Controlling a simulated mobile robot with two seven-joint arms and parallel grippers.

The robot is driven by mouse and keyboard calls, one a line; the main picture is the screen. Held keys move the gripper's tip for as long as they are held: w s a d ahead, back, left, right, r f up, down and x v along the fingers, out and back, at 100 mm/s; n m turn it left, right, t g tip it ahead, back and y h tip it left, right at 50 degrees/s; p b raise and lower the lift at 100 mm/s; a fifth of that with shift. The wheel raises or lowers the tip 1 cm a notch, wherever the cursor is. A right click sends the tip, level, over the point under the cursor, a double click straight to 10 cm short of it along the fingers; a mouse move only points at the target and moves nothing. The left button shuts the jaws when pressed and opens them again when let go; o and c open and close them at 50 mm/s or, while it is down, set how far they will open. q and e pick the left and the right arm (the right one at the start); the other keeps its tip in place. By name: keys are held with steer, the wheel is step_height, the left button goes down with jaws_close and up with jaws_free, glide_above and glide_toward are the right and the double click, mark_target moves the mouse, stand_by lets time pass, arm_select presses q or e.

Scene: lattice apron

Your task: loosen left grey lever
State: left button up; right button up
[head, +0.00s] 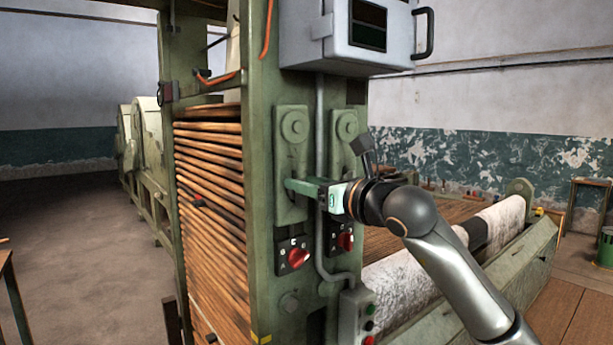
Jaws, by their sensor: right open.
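The green machine post carries two upright plates side by side, each with a round boss at the top: a left plate (291,150) and a right plate (346,128). I cannot clearly make out a separate grey lever on the left plate. My right gripper (291,186) comes in from the right, and its fingers reach across the lower part of the left plate. It is open; whether it touches anything there is unclear. My wrist hides the lower part of the right plate. My left gripper is not in view.
Red knobs, one on the left (298,256) and one on the right (346,241), sit below the plates. A conduit (320,150) runs down between them to a button box (357,315). A grey cabinet (345,35) overhangs above. Stacked wooden slats (212,210) fill the left side.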

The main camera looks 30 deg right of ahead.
steer(key=shift+w, duration=0.15)
steer(key=shift+c, duration=0.3)
jaws_close()
steer(key=shift+f, duration=0.1)
